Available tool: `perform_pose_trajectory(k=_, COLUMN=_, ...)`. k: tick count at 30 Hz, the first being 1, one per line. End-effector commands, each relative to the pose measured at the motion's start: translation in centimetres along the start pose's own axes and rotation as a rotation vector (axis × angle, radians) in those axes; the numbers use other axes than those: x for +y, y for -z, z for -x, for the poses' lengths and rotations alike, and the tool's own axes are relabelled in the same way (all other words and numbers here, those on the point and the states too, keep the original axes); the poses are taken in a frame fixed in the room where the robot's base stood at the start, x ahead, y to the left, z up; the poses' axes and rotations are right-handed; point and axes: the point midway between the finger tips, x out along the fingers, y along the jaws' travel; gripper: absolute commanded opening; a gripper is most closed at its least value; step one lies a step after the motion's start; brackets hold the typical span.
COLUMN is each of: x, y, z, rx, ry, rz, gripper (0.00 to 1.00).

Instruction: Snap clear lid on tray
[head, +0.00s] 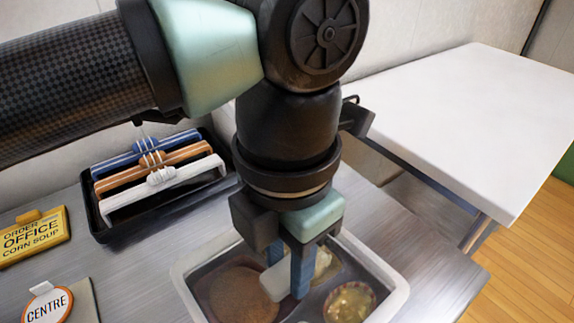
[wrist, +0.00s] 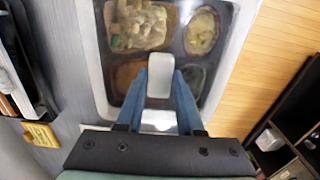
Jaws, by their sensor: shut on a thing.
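The bento tray (head: 186,292) is a pale-rimmed tray with food in several compartments, at the bottom centre of the head view. Its rim also shows in the wrist view (wrist: 98,72). My gripper (head: 287,270) points down over the tray's middle, its blue fingers shut on a white grip piece (head: 271,284). The piece shows between the fingers in the wrist view (wrist: 159,75). It appears to be the clear lid's handle. The food looks dim, as if seen through the clear lid. The lid's edges are hard to make out, and I cannot tell whether it is seated on the rim.
A black rack (head: 112,228) with blue, orange and white handled pieces stands left of the tray. A yellow order sign (head: 34,236) and a round CENTRE sign (head: 48,305) are further left. A white table (head: 460,120) stands at the right across a gap.

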Motion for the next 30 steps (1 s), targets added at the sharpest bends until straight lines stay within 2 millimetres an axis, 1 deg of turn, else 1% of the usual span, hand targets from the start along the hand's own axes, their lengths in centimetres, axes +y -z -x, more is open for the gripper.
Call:
perform_pose_trajectory(k=1, x=0.0, y=0.0, z=-0.3, rx=0.0, ry=0.0, rz=0.0, gripper=0.0)
perform_pose_trajectory(k=15, x=0.0, y=0.0, z=-1.7, rx=0.0, ry=-0.001, rz=0.0, gripper=0.0)
perform_pose_trajectory(k=30, x=0.0, y=0.0, z=-1.7, rx=0.0, ry=-0.001, rz=0.0, gripper=0.0)
